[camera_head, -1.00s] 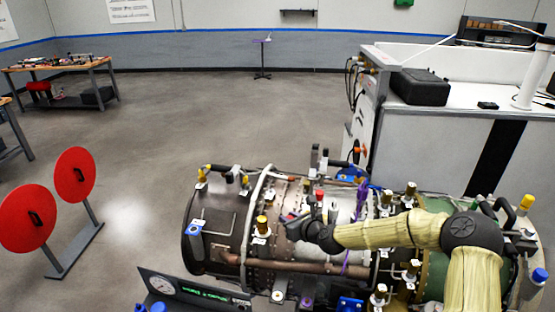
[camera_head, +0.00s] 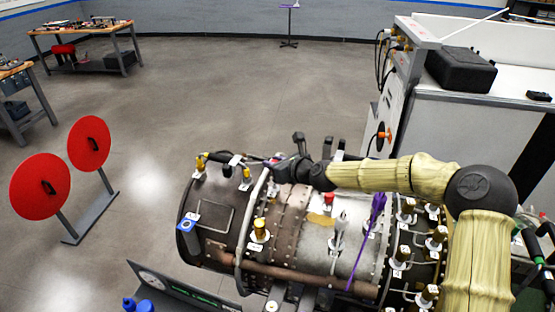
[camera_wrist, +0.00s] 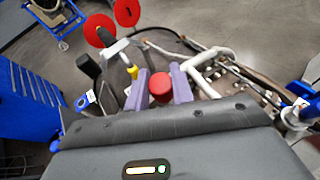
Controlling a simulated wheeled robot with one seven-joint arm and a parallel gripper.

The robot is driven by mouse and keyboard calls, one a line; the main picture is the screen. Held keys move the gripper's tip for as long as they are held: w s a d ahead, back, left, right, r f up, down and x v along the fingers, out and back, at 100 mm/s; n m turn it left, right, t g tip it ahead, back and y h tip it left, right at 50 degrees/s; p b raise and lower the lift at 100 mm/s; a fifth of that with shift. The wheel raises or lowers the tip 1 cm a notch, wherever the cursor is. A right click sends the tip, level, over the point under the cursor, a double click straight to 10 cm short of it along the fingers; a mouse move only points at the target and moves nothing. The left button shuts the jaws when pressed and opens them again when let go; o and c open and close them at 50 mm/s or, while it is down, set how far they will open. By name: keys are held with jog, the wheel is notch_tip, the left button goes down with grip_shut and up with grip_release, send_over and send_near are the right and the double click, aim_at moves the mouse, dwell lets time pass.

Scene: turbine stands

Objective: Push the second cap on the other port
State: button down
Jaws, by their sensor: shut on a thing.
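My gripper (camera_head: 277,162) is over the far upper side of the turbine casing (camera_head: 215,230), towards its left end. In the wrist view its two purple fingers (camera_wrist: 161,90) are shut on a red cap (camera_wrist: 160,84), one finger on each side. The cap's underside is hidden, and I cannot tell whether it touches anything below. Another red cap (camera_head: 328,198) sits on a port on top of the casing, to the right of my gripper in the head view. A yellow-tipped fitting (camera_wrist: 132,71) shows just left of the fingers in the wrist view.
Yellow-topped fittings (camera_head: 260,229) and a pipe (camera_head: 290,275) stand out from the casing. A purple clip (camera_head: 378,205) hangs over it. Red discs (camera_head: 40,187) on a stand are at the left. A blue cabinet (camera_wrist: 30,115) is at the wrist view's left. Open floor lies behind.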

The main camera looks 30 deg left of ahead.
jog(key=shift+s+r, duration=0.1)
jog(key=shift+s, duration=0.1)
jog(key=shift+w+f+b, duration=0.15)
jog(key=shift+f+b, duration=1.4)
jog(key=shift+f, duration=0.95)
jog(key=shift+d+f+b, duration=0.1)
jog(key=shift+d+b, duration=0.05)
jog(key=shift+b, duration=0.2)
jog(key=shift+f+b, duration=0.35)
jog(key=shift+b, duration=0.25)
